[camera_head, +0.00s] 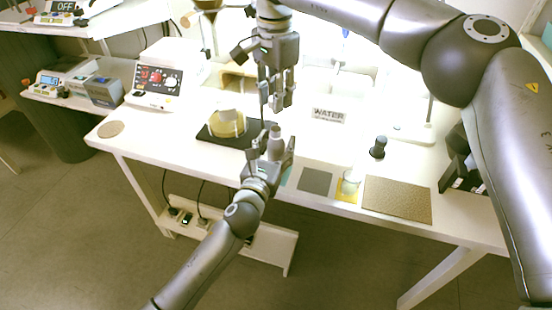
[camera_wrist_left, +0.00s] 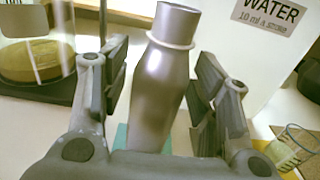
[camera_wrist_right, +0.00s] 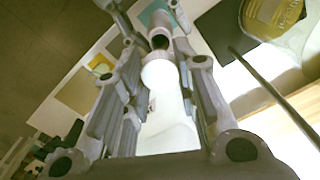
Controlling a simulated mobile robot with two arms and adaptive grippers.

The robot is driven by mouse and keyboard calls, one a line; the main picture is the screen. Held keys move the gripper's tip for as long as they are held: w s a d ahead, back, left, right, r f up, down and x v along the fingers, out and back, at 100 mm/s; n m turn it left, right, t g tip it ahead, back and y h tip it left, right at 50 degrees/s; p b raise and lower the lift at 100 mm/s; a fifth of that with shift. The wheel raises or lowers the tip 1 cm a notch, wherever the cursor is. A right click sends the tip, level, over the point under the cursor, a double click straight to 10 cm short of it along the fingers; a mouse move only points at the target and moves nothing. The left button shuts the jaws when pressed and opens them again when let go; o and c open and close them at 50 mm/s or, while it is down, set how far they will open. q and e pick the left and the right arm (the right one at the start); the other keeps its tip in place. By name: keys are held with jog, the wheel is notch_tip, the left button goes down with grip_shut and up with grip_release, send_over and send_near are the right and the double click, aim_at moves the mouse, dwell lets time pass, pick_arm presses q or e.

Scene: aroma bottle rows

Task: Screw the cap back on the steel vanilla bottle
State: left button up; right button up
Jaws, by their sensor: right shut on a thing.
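The steel bottle (camera_wrist_left: 160,85) stands upright with its neck uncapped. It also shows in the head view (camera_head: 275,146), and its dark mouth (camera_wrist_right: 160,42) shows in the right wrist view. My left gripper (camera_head: 268,160) has its fingers on either side of the bottle, with gaps between pads and steel in the left wrist view (camera_wrist_left: 165,95). My right gripper (camera_head: 277,103) is above the bottle, pointing down. It is shut on a pale cap (camera_wrist_right: 159,73), which appears close to the bottle mouth and apart from it. The cap is not clear in the head view.
A glass jar with yellow contents (camera_head: 227,123) stands on a dark tray left of the bottle. A WATER sign (camera_head: 328,115) is behind.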

pick_arm(q)
grip_shut()
pick_arm(e)
jog(key=shift+f, duration=2.45)
jog(key=shift+f, duration=0.9)
jog(key=shift+f, duration=0.55)
